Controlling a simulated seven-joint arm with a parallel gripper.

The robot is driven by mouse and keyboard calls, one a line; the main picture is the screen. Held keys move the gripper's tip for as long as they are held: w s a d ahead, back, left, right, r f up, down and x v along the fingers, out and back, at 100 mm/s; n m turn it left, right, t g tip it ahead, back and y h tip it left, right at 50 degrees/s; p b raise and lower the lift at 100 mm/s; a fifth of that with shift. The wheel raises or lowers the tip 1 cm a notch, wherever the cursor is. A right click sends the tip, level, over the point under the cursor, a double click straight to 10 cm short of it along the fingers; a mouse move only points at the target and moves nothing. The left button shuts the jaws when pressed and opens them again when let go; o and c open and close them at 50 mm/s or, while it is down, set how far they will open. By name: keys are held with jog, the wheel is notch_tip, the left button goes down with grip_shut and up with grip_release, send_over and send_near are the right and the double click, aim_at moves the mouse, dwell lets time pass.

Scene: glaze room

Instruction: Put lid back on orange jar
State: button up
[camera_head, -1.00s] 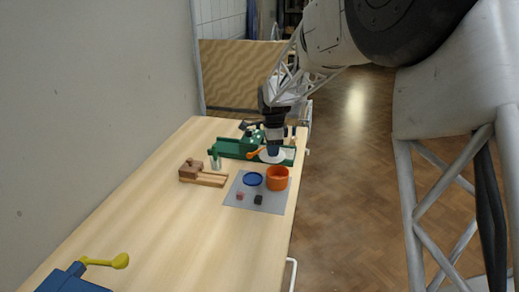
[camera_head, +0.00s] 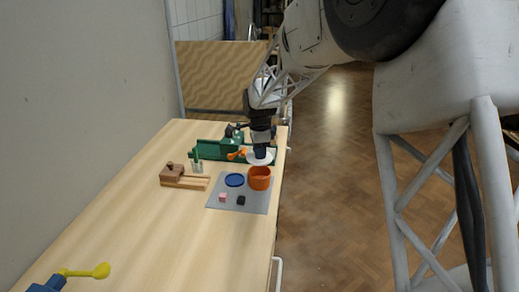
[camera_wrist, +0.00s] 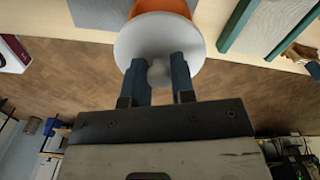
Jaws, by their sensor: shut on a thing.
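The orange jar (camera_head: 260,183) stands upright and open on a grey mat, near the table's right edge. A white round lid (camera_head: 269,159) is in my gripper (camera_head: 260,152), just behind or above the jar in the head view. In the wrist view, the two blue fingers of my gripper (camera_wrist: 158,75) are shut on the knob of the white lid (camera_wrist: 140,40). There the lid covers much of the orange jar (camera_wrist: 172,6). The lid looks apart from the jar; the exact gap cannot be told.
The grey mat (camera_head: 256,205) also bears a blue disc (camera_head: 234,180), a pink cube (camera_head: 222,198) and a black cube (camera_head: 241,200). A green tray (camera_head: 208,150) lies behind. A wooden block piece (camera_head: 172,173) and a small bottle (camera_head: 197,168) stand left. The near table is mostly clear.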

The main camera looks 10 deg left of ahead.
jog(key=shift+f, duration=2.6)
jog(key=shift+f, duration=0.2)
dwell(0.9)
jog(key=o, duration=1.5)
jog(key=shift+c, duration=0.2)
jog(key=shift+r, duration=0.15)
jog(key=shift+r, duration=3.3)
grip_shut()
